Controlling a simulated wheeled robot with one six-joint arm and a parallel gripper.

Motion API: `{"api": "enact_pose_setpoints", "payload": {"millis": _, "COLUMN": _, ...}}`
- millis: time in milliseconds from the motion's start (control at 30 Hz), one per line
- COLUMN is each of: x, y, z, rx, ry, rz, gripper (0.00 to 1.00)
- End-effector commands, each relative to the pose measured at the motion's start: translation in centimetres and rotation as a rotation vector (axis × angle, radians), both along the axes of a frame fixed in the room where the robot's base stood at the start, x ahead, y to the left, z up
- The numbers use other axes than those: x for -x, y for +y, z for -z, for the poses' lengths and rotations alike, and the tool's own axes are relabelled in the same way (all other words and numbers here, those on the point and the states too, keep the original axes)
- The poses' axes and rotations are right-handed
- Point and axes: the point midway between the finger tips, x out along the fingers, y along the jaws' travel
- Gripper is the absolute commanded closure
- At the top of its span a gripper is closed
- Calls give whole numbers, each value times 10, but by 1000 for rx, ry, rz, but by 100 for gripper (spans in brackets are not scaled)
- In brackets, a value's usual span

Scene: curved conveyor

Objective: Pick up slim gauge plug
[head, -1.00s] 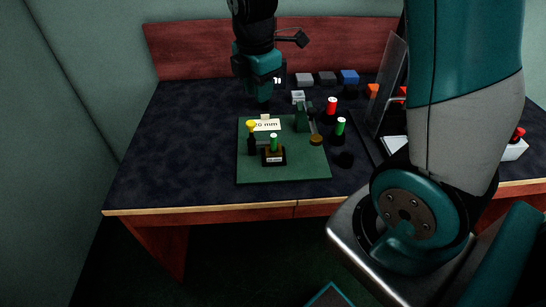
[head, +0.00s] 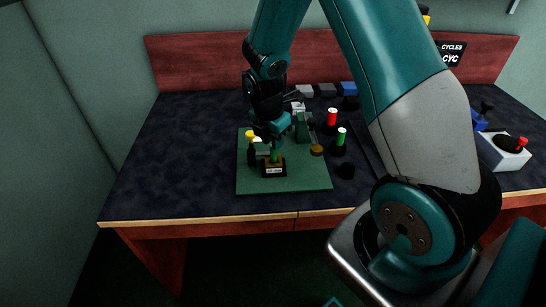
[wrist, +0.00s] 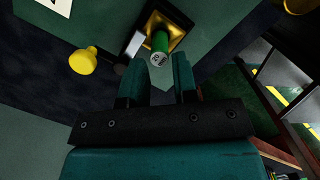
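A green-handled gauge plug (head: 276,156) stands upright in a small dark block (head: 274,172) on the green mat (head: 305,180). In the wrist view the plug (wrist: 160,42) shows a round "20 mm" end cap, and the block (wrist: 181,24) has a gold-coloured top. My gripper (head: 274,143) is directly above the plug, pointing down. In the wrist view its two fingers (wrist: 158,72) are apart, with the plug's cap in line with the gap near the fingertips. Nothing is held. The plug's lower part is hidden in the block.
A yellow-knobbed piece (head: 250,135) stands just left, also in the wrist view (wrist: 83,61). A green stand (head: 302,128) is behind. Red-topped (head: 332,117) and green-topped (head: 341,136) plugs stand to the right. The table's left side is bare.

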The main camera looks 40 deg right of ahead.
Motion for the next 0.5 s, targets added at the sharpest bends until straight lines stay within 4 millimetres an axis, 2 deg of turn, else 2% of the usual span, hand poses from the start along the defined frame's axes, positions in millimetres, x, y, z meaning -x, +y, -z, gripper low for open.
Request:
{"api": "enact_pose_setpoints", "payload": {"millis": 300, "x": -2, "y": -6, "z": 44, "rx": 0, "ry": 4, "rz": 1, "gripper": 73}}
{"api": "enact_pose_setpoints", "payload": {"millis": 500, "x": -3, "y": -8, "z": 50, "rx": 0, "ry": 0, "rz": 1, "gripper": 73}}
